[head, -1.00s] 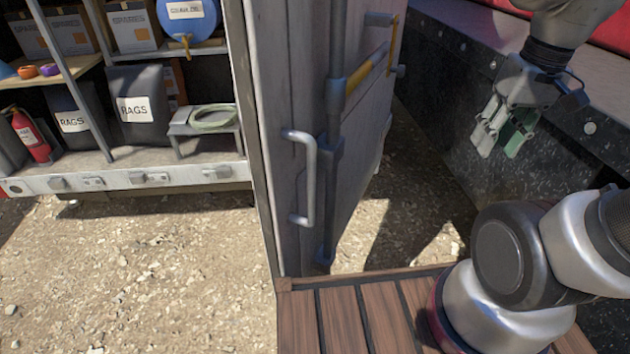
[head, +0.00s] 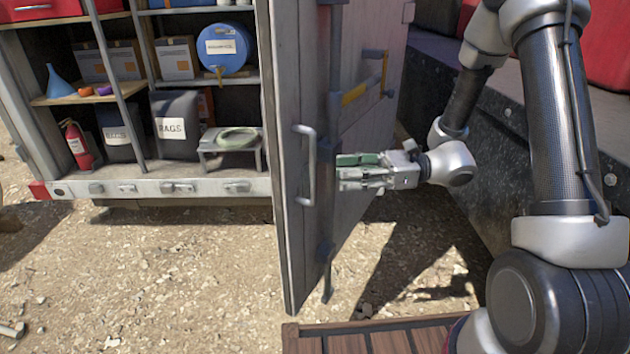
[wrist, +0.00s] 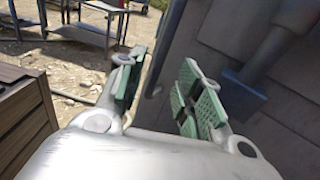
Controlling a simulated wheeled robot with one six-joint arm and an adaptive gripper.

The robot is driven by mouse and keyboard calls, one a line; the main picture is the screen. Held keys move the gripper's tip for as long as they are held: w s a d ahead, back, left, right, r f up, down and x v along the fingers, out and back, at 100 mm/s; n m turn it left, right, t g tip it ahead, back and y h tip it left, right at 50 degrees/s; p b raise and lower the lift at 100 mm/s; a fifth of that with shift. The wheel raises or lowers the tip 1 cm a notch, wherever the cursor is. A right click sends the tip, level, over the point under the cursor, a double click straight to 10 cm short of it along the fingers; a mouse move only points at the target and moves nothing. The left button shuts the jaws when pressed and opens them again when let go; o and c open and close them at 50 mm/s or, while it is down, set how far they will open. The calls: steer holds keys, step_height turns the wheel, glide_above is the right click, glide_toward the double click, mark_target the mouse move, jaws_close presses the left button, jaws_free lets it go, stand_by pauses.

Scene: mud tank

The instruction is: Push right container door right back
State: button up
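The right container door (head: 295,235) stands swung open beside the shelving in the head view, seen nearly edge-on. It is weathered grey, with a grey pull handle (head: 309,165) and a vertical lock rod (head: 327,205). My gripper (head: 340,172) points left along the door's broad right-hand face, near the rod, at handle height. In the wrist view, the green-padded fingers (wrist: 160,80) are spread with nothing between them. The door's grey face (wrist: 235,45) fills the right side there, close to the right finger. I cannot tell whether they touch.
The container's shelves (head: 165,182) at left hold boxes, rag bags and a blue drum (head: 223,48). A dark tank wall (head: 490,130) lies at right. Open gravel (head: 160,270) lies in front. A wooden deck (head: 375,340) is at the bottom edge.

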glide_above(314, 199)
steer(key=shift+w+r, duration=0.35)
steer(key=shift+w, duration=0.1)
jaws_close()
